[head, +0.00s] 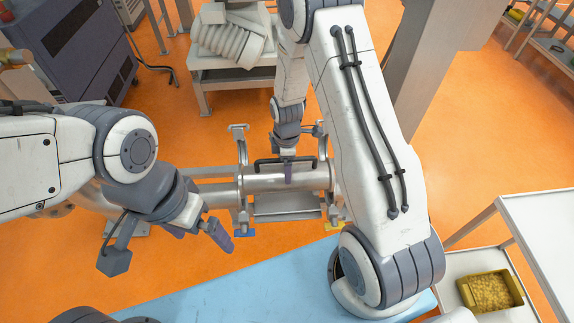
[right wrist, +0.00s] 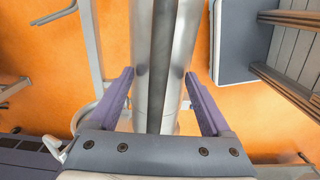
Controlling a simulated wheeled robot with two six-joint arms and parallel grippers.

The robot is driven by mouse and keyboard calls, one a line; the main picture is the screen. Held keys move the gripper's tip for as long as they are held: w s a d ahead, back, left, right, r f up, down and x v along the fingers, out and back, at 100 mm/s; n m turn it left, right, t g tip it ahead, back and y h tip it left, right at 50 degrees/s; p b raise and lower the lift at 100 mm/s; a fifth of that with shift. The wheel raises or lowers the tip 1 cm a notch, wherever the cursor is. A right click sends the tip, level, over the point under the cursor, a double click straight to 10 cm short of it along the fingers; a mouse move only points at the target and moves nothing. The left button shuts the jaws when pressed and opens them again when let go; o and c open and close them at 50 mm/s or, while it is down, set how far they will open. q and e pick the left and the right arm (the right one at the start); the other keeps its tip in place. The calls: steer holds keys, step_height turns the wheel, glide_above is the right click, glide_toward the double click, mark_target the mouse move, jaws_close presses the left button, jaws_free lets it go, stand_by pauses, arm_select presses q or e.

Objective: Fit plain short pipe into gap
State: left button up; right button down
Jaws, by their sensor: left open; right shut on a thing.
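My left gripper (head: 215,232) is open and empty, left of and nearer than the left bracket. My right arm hides the space right of the right bracket.
A fixed pipe run (head: 210,192) lies left of the brackets. A light blue surface (head: 255,280) is in front. A yellow bin (head: 489,293) sits on a shelf at lower right. A white stand (head: 228,78) with a ribbed hose (head: 232,38) is behind. Orange floor lies around.

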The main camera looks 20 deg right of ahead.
steer(key=shift+f+b, duration=1.45)
steer(key=shift+f, duration=0.45)
steer(key=shift+f+b, duration=1.4)
steer(key=shift+f, duration=0.65)
jaws_free()
steer(key=shift+f, duration=0.1)
step_height(320, 180, up, 11)
steer(key=shift+f, duration=0.2)
steer(key=shift+f, duration=0.1)
